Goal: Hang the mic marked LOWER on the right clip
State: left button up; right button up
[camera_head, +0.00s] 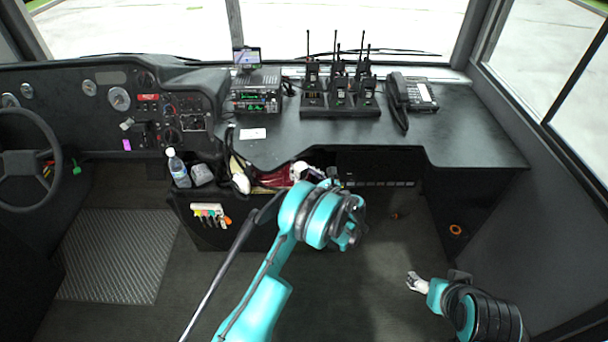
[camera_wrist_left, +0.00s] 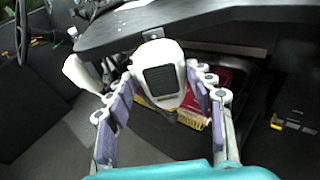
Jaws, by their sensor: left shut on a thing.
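A white hand mic with a dark grille (camera_wrist_left: 158,80) is between the fingers of my left gripper (camera_wrist_left: 160,98), which is shut on it. It is just below a small metal clip (camera_wrist_left: 152,34) on the desk edge; I cannot tell whether they touch. In the head view my left gripper (camera_head: 303,172) is at the desk's front edge, mostly hidden by my arm. A second white mic (camera_wrist_left: 80,74) hangs to the left, also seen in the head view (camera_head: 242,182). No LOWER marking is legible. My right gripper (camera_head: 415,282) is low at the right, away from the mics.
The dark desk (camera_head: 390,135) overhangs the work area. A red item (camera_head: 272,178) lies behind the mic. A bottle (camera_head: 178,168) and a marker holder (camera_head: 210,213) are to the left. A radio (camera_head: 256,92), charger rack (camera_head: 340,108) and phone (camera_head: 412,95) stand on top. Floor at right is mostly clear.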

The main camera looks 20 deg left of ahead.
pick_arm(q)
jog(key=shift+f, duration=0.35)
jog(key=shift+f, duration=0.1)
jog(key=shift+f, duration=0.35)
jog(key=shift+f, duration=0.3)
dwell(0.6)
jog(key=o, duration=0.9)
jog(key=shift+o, duration=0.2)
